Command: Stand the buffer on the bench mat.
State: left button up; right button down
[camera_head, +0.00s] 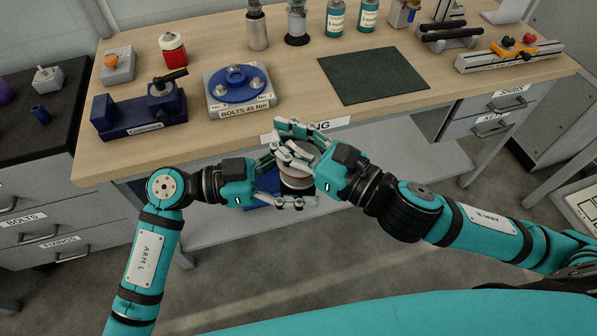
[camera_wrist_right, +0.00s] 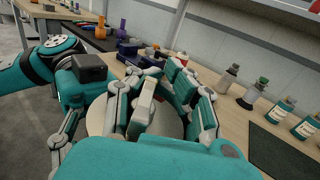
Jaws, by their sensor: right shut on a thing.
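The buffer (camera_head: 297,181), a round piece with a pale and reddish-dark rim, is held in front of the bench's front edge. In the right wrist view its pale round face (camera_wrist_right: 161,122) shows between the fingers. My right gripper (camera_head: 296,150) is shut on it from the right. My left gripper (camera_head: 285,178) faces it from the left, fingers spread around its side; whether they grip it is hidden by the overlap. The bench mat (camera_head: 373,76), dark green and flat, lies bare on the bench top, behind and right of the grippers.
On the bench (camera_head: 225,135), a blue flange fixture (camera_head: 237,86) and a dark blue vise-like block (camera_head: 140,113) stand left of the mat. Bottles (camera_head: 335,18) stand behind the mat. A rail with orange and red knobs (camera_head: 510,52) lies to its right.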

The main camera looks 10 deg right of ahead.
pick_arm(q)
jog(key=c, duration=1.4)
pick_arm(e)
jog(key=shift+r, duration=0.1)
pick_arm(q)
jog(key=shift+r, duration=0.1)
grip_shut()
pick_arm(e)
jog(key=c, duration=1.9)
grip_release()
jog(key=shift+c, duration=0.2)
jog(key=o, duration=0.8)
